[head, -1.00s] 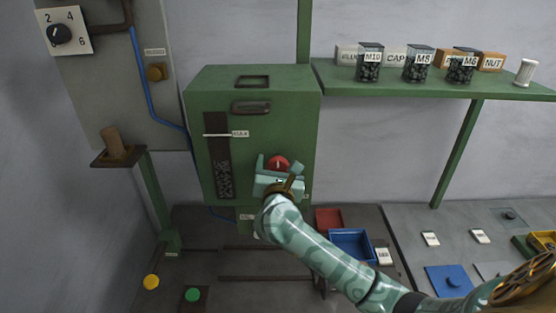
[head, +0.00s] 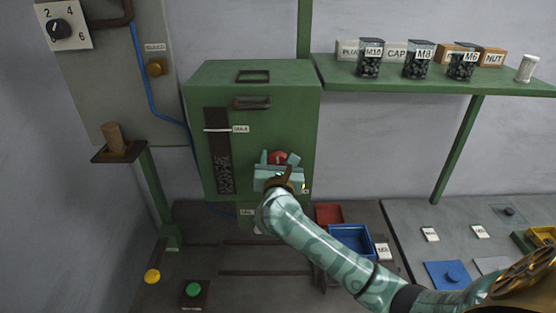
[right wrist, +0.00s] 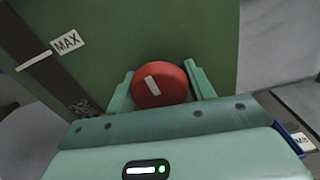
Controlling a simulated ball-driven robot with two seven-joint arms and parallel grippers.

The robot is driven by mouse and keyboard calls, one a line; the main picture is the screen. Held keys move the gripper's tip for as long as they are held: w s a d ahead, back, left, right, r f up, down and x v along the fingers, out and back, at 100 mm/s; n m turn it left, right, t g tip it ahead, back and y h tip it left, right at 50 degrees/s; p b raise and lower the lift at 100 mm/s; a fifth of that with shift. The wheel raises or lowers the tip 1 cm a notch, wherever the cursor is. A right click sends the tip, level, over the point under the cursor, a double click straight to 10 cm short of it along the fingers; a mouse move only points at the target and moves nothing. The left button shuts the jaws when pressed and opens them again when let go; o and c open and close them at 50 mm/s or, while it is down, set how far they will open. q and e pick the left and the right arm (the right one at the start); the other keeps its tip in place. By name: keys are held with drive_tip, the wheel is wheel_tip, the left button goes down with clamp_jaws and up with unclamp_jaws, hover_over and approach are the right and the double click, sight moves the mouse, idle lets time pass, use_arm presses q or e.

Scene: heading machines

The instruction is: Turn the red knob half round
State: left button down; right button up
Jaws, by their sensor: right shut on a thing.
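The red knob (head: 277,157) is on the front of the green cabinet (head: 205,85), low on its right side. My right gripper (head: 278,159) reaches up to it from below right, with a finger on either side of the knob. In the right wrist view the round red knob (right wrist: 172,92) sits between the two pale green fingers (right wrist: 160,84), which are shut on it. A short white mark on its face leans a little to the left at the top in that view. My left gripper is not in view.
A green shelf (head: 420,88) with jars and labelled boxes is at right. A red tray (head: 328,213) and a blue tray (head: 350,240) lie below the cabinet. A dial (head: 60,29) is on the left panel. Green (head: 193,289) and yellow (head: 152,276) buttons are at lower left.

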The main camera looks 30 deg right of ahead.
drive_tip(key=n, duration=0.8)
drive_tip(key=shift+n, duration=0.4)
drive_tip(key=n, duration=0.4)
drive_tip(key=shift+n, duration=0.3)
drive_tip(key=n, duration=1.2)
drive_tip(key=shift+n, duration=0.3)
drive_tip(key=n, duration=0.4)
drive_tip(key=shift+f, duration=0.1)
drive_tip(key=shift+n, duration=2.2)
drive_tip(key=shift+f, duration=0.1)
